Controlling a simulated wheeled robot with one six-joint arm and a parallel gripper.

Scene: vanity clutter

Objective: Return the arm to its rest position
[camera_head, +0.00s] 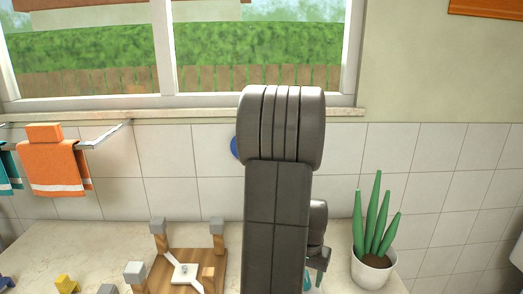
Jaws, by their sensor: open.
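My arm (277,200) rises upright through the middle of the view, with its thick dark elbow in front of the window sill and tiles. My gripper (319,262) shows in part just right of the arm, low over the counter, pointing down. It is open. The arm covers part of it, and I see nothing held in it. A small teal thing (307,281) shows beside it, mostly hidden.
A wooden stand (215,258) with grey-capped posts is left of the arm. A potted plant (373,272) is close right of the gripper. A yellow piece (67,284) lies on the counter (110,245). Orange towels (52,165) hang at left. A blue round thing (234,147) is behind the arm.

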